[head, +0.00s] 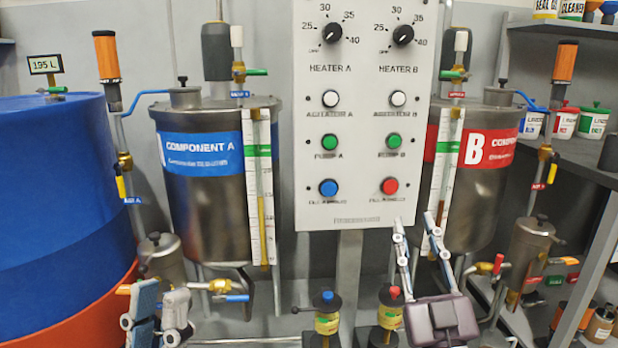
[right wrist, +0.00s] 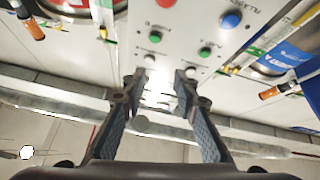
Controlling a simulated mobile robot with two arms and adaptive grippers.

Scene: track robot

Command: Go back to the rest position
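My left gripper (head: 162,292) is at the lower left of the head view, in front of the small metal pot below the component A tank. Its two fingers look apart, with nothing seen between them; its base is cut off by the picture's edge. My right gripper (head: 416,232) points up in front of the lower right edge of the control panel (head: 364,208). Its fingers are apart and empty. In the right wrist view the right gripper (right wrist: 158,80) also shows a clear gap between its fingers, with the panel beyond.
The component A tank (head: 205,190) and component B tank (head: 475,205) flank the panel. A blue and orange drum (head: 60,190) stands at far left. Two small posts with a blue button (head: 327,297) and a red button (head: 394,292) stand below. Shelves (head: 575,160) are at right.

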